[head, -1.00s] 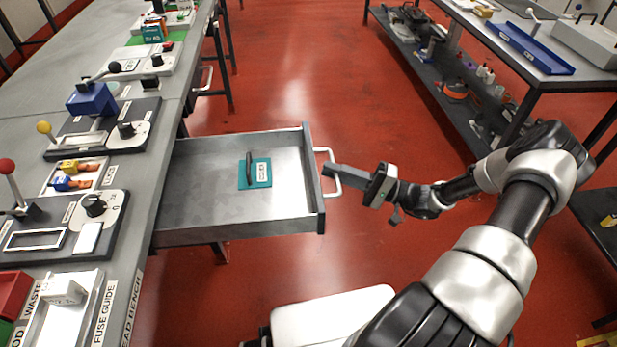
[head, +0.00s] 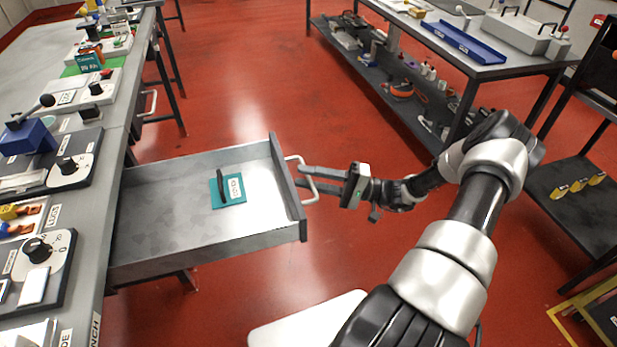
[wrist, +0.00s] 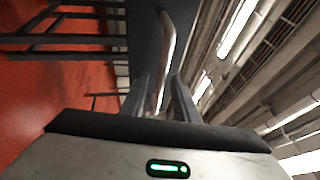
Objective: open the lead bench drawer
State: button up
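The lead bench drawer (head: 150,253) is a grey metal tray pulled far out from the bench at left. Its pale bar handle (head: 302,163) is on the front panel, at the drawer's right end. My gripper (head: 301,178) is at the handle with its two fingers spread apart. In the wrist view the handle bar (wrist: 167,45) runs between the fingers (wrist: 162,88), with gaps beside it; contact is not clear. A teal block (head: 229,197) with a dark upright grip and a white label lies inside the drawer.
The lead bench (head: 88,215) carries panels with knobs and levers. Another handle (head: 150,103) shows farther along it. A second bench (head: 490,66) with a blue tray (head: 463,42) and a loaded lower shelf stands at back right. Red floor (head: 235,85) between them is clear.

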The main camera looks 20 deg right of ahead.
jog(key=v, duration=1.7)
jog(key=shift+s+f, duration=0.15)
